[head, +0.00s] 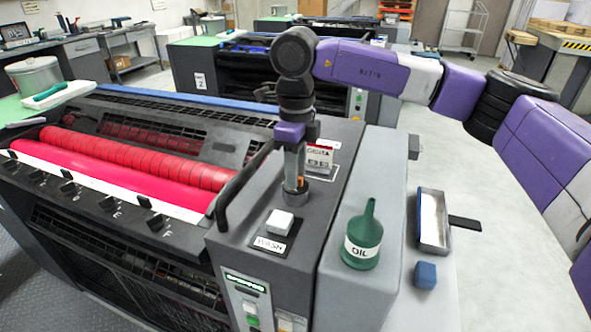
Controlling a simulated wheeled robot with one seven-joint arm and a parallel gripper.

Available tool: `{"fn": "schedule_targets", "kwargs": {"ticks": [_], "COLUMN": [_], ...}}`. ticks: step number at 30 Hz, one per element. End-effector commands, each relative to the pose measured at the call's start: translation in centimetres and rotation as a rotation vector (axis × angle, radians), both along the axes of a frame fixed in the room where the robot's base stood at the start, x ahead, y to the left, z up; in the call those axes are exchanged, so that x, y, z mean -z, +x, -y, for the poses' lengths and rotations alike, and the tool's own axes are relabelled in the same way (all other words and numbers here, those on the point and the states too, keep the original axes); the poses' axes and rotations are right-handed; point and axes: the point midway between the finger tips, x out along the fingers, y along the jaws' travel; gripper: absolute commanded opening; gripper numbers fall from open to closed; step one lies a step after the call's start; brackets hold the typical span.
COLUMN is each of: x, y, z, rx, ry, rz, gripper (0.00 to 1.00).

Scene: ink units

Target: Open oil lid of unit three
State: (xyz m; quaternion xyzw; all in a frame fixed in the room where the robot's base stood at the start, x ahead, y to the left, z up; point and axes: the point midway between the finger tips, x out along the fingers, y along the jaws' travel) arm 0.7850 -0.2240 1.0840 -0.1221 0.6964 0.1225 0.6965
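The near printing unit (345,185) has red rollers on its left and a dark side housing. No unit number shows on it; the unit behind carries a label "2". My gripper (296,183) points straight down over the housing top, with its tips at a small dark round fitting (296,199), which may be the oil lid. The tips largely cover this fitting, and a small orange spot shows between them. I cannot tell whether the fingers grip it or only stand around it.
A white button marked WASH (280,222) is in front of my gripper.

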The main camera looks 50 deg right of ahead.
Motion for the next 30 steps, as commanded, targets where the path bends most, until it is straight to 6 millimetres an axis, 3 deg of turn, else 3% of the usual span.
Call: {"fn": "schedule_targets", "kwargs": {"ticks": [10, 15, 30], "x": [0.50, 0.49, 0.64], "y": [0.00, 0.00, 0.06], "z": [0.00, -0.01, 0.18], "rx": [0.000, 0.000, -0.059], "ry": [-0.001, -0.001, -0.001], "rz": [0.000, 0.000, -0.001], "gripper": [0.33, 0.00, 0.00]}}
